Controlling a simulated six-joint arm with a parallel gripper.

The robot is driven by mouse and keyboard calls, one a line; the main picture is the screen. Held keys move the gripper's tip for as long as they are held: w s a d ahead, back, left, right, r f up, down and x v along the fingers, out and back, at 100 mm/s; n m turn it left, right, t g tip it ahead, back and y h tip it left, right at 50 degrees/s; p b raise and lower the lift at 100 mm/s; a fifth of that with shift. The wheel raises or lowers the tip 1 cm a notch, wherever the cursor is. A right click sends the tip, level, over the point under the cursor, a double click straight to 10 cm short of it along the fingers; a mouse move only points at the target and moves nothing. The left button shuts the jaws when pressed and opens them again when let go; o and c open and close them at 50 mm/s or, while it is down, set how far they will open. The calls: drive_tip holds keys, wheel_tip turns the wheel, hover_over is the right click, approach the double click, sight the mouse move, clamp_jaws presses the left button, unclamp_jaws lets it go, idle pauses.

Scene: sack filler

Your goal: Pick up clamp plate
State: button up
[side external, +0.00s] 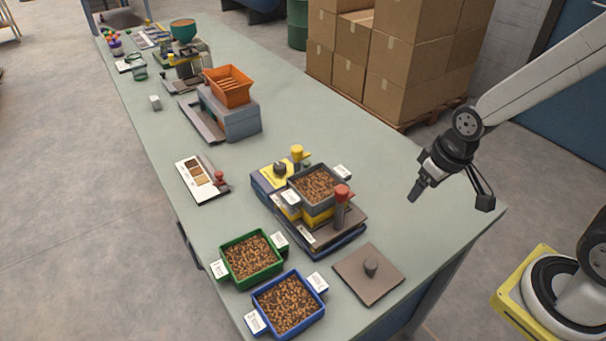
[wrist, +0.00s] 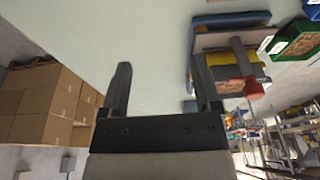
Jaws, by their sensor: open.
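A flat brown square plate with a dark knob in its middle, which I take to be the clamp plate (side external: 352,287), lies flat near the table's front right corner in the side view. I cannot make it out in the wrist view. My gripper (side external: 450,194) is open and empty, in the air near the table's right edge, above and to the right of the plate. Its two fingers stand well apart in the wrist view (wrist: 162,82), with nothing between them.
A weighing station (side external: 322,242) with a grain-filled grey tray and red-topped post (side external: 341,207) stands left of my gripper. A green bin (side external: 251,261) and a blue bin (side external: 290,304) of brown bits sit left of the plate. Stacked boxes (side external: 400,60) stand behind the table (side external: 330,120).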

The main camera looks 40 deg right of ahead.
drive_tip(key=n+g, duration=0.2)
drive_tip(key=n, duration=1.2)
hover_over(371, 263)
drive_tip(key=f, duration=0.3)
drive_tip(key=d+f, duration=0.1)
drive_tip(key=f, duration=0.1)
drive_tip(key=shift+w+f, duration=0.1)
drive_tip(key=shift+w, duration=0.05)
drive_tip(key=shift+a+f+n+g, duration=0.2)
drive_tip(key=shift+a+n+g, duration=0.15)
drive_tip(key=shift+n, duration=0.35)
drive_tip(key=shift+f, duration=0.15)
drive_tip(key=shift+f, duration=1.15)
drive_tip(key=shift+f, duration=0.1)
drive_tip(key=shift+s+a+f, duration=0.1)
drive_tip(key=shift+f, duration=1.15)
drive_tip(key=shift+s+a+f, duration=0.1)
drive_tip(key=shift+f, duration=1.15)
